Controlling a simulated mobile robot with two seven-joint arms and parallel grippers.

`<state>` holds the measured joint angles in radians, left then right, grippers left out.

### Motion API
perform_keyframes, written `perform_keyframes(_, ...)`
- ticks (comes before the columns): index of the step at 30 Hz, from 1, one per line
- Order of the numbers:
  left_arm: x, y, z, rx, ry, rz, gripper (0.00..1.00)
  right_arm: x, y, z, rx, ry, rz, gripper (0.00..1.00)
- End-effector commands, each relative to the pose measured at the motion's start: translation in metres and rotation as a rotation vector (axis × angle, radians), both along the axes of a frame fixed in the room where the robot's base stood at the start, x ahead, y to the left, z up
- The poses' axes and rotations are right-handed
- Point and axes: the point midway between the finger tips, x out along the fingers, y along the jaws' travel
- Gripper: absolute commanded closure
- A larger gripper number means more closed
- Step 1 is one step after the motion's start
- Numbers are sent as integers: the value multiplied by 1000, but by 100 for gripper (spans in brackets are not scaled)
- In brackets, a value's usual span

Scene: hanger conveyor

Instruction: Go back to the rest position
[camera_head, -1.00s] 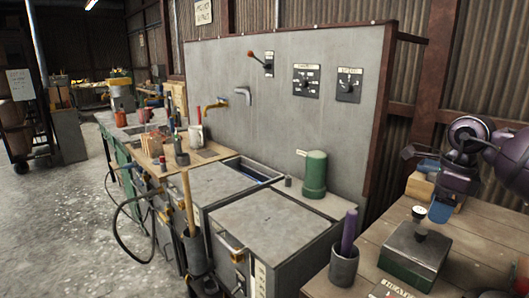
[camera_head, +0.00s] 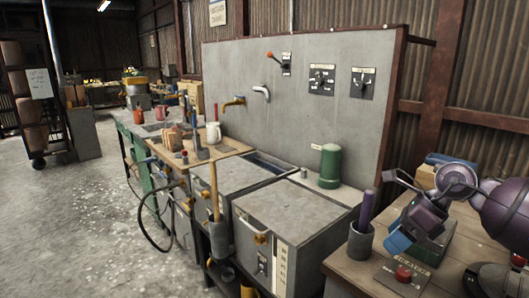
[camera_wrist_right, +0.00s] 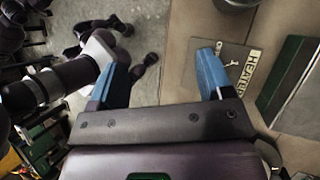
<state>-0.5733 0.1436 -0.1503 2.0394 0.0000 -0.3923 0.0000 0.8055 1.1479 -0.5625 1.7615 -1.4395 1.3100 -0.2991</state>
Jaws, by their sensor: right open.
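My right gripper (camera_head: 398,241) is at the right of the head view, above the wooden bench (camera_head: 345,268) and in front of a green-sided metal box (camera_head: 432,248). In the right wrist view, its two blue fingers stand wide apart (camera_wrist_right: 164,80) with nothing between them. The gripper is open and empty. My left gripper does not show in the head view.
A heater plate with a red button (camera_head: 403,273) lies on the bench, close to my right gripper. A dark cup (camera_head: 361,243) holding a purple rod stands to its left. Metal cabinets (camera_head: 291,212) and a green canister (camera_head: 330,166) stand beyond. Floor is clear at left.

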Motion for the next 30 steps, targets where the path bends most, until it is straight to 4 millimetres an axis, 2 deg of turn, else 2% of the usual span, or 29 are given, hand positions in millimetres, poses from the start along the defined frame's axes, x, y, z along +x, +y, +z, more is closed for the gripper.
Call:
perform_keyframes(1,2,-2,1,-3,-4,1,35,-6,20,-9,93,5,-5,27)
perform_keyframes(6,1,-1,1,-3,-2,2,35,-25,82,-21,451,27,-88,27)
perform_keyframes(9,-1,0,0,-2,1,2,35,-34,108,-20,665,57,-175,27)
perform_keyframes(14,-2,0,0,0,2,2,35,-45,130,-13,987,121,-364,27)
perform_keyframes(19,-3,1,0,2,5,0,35,-50,128,-9,1296,209,-631,27)
perform_keyframes(23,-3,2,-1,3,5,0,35,-54,112,-15,1501,287,-877,27)
perform_keyframes(26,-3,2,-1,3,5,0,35,-58,94,-27,1635,352,-1088,27)
perform_keyframes(30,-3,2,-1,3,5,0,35,-70,66,-51,1774,438,-1392,27)
